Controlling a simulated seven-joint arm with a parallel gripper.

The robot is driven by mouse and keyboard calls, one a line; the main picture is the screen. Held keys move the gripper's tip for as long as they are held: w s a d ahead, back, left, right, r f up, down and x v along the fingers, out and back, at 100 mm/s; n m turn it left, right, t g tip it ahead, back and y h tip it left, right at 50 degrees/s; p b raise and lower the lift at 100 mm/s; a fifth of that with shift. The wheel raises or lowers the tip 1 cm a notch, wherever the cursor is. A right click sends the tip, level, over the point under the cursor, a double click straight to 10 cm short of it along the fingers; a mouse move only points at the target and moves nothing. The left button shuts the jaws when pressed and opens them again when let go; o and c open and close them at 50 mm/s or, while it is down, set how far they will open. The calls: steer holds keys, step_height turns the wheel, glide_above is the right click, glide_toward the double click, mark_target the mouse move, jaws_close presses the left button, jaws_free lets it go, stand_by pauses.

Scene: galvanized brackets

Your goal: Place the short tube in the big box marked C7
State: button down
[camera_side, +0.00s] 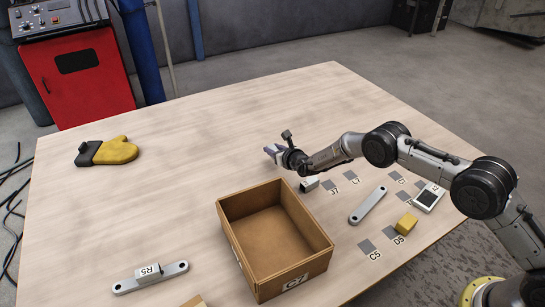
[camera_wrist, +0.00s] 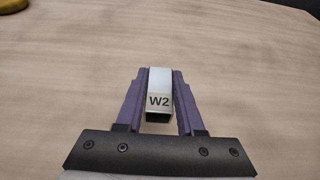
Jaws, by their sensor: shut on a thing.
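My gripper (camera_wrist: 159,95) is shut on a short, square silver tube (camera_wrist: 159,79) marked W2, with a dark open end facing the wrist camera. In the side view my gripper (camera_side: 272,153) is beyond the big box, over the table's middle; the tube in it is hard to make out there. The big cardboard box (camera_side: 238,252) marked C7 on its front stands open near the table's front edge. Its visible inside is empty.
A small grey piece (camera_side: 308,184) with a dark end lies below the wrist. A flat bar (camera_side: 368,205), a yellow block (camera_side: 406,222), a white-labelled piece (camera_side: 429,197), a bracket (camera_side: 150,276) marked R5 and a yellow glove (camera_side: 115,151) lie around. The table's left middle is clear.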

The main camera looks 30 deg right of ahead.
mark_target(272, 163)
steer(key=shift+w+f, duration=0.3)
steer(key=shift+f, duration=1.55)
steer(key=shift+f, duration=0.25)
steer(key=c, duration=0.5)
jaws_free()
steer(key=shift+r, duration=0.25)
steer(key=shift+s+r, duration=0.2)
steer(key=shift+s, duration=0.2)
steer(key=shift+v, duration=5.55)
steer(key=shift+f, duration=0.1)
